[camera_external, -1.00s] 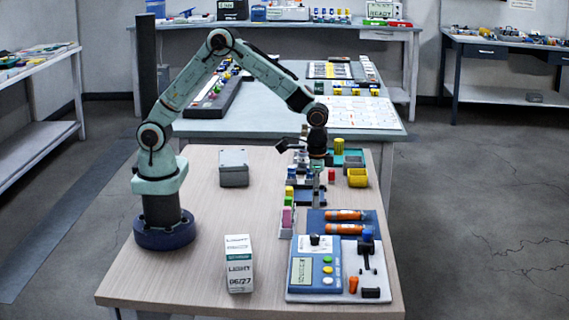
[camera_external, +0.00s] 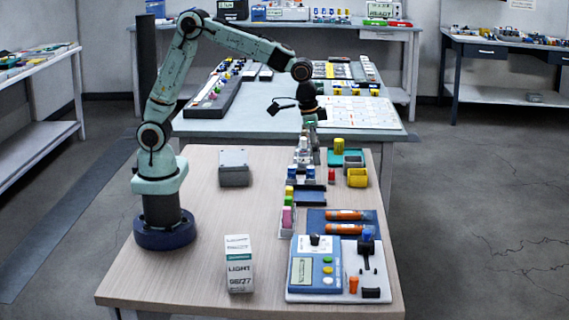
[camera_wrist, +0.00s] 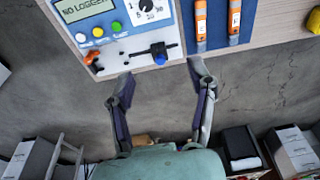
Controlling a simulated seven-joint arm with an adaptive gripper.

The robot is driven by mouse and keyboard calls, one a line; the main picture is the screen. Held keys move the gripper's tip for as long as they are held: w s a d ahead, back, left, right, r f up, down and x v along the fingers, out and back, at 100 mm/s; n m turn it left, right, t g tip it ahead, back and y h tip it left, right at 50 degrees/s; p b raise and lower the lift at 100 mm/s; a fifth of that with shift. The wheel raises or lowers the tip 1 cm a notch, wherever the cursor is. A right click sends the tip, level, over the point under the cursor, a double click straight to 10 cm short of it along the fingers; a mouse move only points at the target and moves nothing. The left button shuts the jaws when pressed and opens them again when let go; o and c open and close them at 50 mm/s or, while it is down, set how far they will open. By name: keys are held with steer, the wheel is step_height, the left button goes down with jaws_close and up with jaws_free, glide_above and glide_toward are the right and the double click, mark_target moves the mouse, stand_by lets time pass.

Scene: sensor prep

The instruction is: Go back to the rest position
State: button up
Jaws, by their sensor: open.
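My gripper (camera_external: 309,122) is raised above the far part of the wooden table (camera_external: 200,275) in the external view. In the wrist view my gripper (camera_wrist: 160,76) is open, with its two fingers wide apart and nothing between them. The blue and white device (camera_external: 316,270) with a screen, knob and colored buttons sits at the table's near right. It also shows at the top of the wrist view (camera_wrist: 103,22), its screen starting "NO LOGGE". The gripper is well clear of it.
Two orange tubes (camera_external: 348,229) lie on a blue mat behind the device.

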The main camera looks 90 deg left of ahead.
steer(key=s+a+r+t, duration=0.1)
steer(key=s+a+r, duration=0.2)
steer(key=s+r, duration=0.4)
steer(key=s+a+f+g, duration=0.1)
steer(key=s+f, duration=0.2)
steer(key=s, duration=0.7)
steer(key=s+a+f+g, duration=0.2)
steer(key=s+f, duration=0.1)
steer(key=s, duration=0.7)
steer(key=shift+a+f+n+y, duration=0.2)
steer(key=shift+n+y, duration=0.1)
steer(key=shift+n, duration=0.1)
steer(key=shift+c, duration=0.3)
